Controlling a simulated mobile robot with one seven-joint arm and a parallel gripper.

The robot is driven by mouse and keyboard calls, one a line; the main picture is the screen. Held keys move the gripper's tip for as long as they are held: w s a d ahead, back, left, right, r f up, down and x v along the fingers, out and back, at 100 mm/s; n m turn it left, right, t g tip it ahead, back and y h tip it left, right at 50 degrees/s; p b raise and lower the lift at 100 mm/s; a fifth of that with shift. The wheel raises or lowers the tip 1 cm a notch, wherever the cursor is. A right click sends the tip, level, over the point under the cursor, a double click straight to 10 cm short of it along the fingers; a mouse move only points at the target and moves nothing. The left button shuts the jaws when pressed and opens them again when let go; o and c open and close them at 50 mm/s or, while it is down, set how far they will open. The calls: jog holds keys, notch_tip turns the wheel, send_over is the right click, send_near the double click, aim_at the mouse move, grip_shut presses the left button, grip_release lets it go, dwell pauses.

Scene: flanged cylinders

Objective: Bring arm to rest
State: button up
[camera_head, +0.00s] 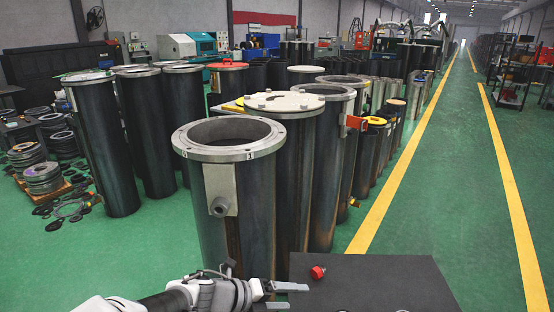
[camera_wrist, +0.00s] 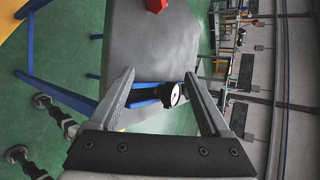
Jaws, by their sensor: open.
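My gripper (camera_head: 298,296) is at the bottom of the head view, at the left edge of a dark table top (camera_head: 385,280). In the wrist view my gripper (camera_wrist: 160,73) is open, its two grey fingers wide apart with nothing held between them. The arm reaches in from the lower left of the head view; most of it is out of the picture.
A red cap-like object (camera_head: 318,272) lies on the table just beyond the fingers; a red piece (camera_wrist: 155,5) shows in the wrist view. A large open flanged cylinder (camera_head: 245,210) stands behind my gripper, among several others. Green floor (camera_head: 440,220) is clear right.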

jog(key=s+d+r+n+y+p, duration=0.2)
jog(key=s+r+n, duration=0.4)
jog(key=r+n, duration=0.3)
jog(key=s+d+r+n+y+p, duration=0.2)
jog(key=s+d+r+n+y, duration=0.3)
jog(key=r+n, duration=0.4)
jog(key=s+d+r+n+y+p, duration=0.1)
jog(key=s+d+r+n+y, duration=0.2)
jog(key=n, duration=1.2)
jog(key=s+d+r, duration=0.1)
jog(key=s+r, duration=0.2)
jog(key=r, duration=0.3)
jog(key=shift+s+d+r+n+t+y+p, duration=0.25)
jog(key=shift+s+r+n+t+y+p, duration=0.05)
jog(key=shift+y+p, duration=0.1)
